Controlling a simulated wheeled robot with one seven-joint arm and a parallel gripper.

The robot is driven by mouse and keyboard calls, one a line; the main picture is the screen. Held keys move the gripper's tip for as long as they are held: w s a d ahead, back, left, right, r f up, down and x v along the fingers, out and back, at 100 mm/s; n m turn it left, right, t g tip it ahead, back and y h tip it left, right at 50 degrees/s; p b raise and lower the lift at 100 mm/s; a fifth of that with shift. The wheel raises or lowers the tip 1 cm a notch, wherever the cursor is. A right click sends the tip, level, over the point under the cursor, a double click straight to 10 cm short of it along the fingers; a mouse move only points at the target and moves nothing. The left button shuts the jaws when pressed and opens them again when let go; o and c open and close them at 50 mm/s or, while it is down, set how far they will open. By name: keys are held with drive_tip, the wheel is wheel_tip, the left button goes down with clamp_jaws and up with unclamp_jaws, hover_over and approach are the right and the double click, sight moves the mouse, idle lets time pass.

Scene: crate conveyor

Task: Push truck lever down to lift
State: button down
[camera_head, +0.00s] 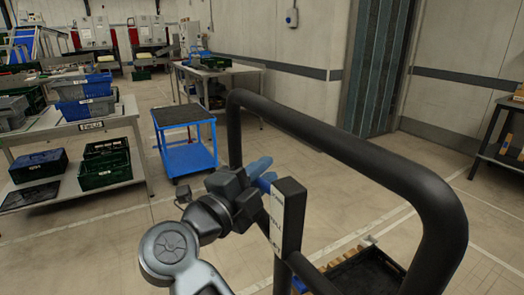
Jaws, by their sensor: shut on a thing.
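The truck's thick black tubular handle (345,150) arches across the middle and right of the head view. A black upright post (289,225) with a pale labelled strip on its left side stands inside the handle's frame. My gripper (264,174), with blue fingers, is at the upper left of this post, inside the handle loop. It is shut on the truck lever by the post. The lever is mostly hidden by the fingers and post, so its angle cannot be told. My arm comes up from the bottom of the view.
A black crate (372,277) shows low behind the handle. A blue cart (188,157) stands beyond my gripper. A table (75,126) with crates is at left, and a shelf (497,158) at right. Open floor lies between them.

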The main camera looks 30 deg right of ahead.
drive_tip(key=shift+s+f+n+y+p, duration=0.2)
drive_tip(key=shift+f+n+y+p, duration=0.3)
drive_tip(key=shift+f+n+p, duration=0.75)
drive_tip(key=shift+r+m, duration=0.25)
drive_tip(key=shift+r, duration=0.15)
drive_tip(key=c, duration=1.1)
unclamp_jaws()
drive_tip(key=shift+o, duration=0.2)
drive_tip(key=b+v, duration=0.1)
drive_tip(key=v, duration=0.7)
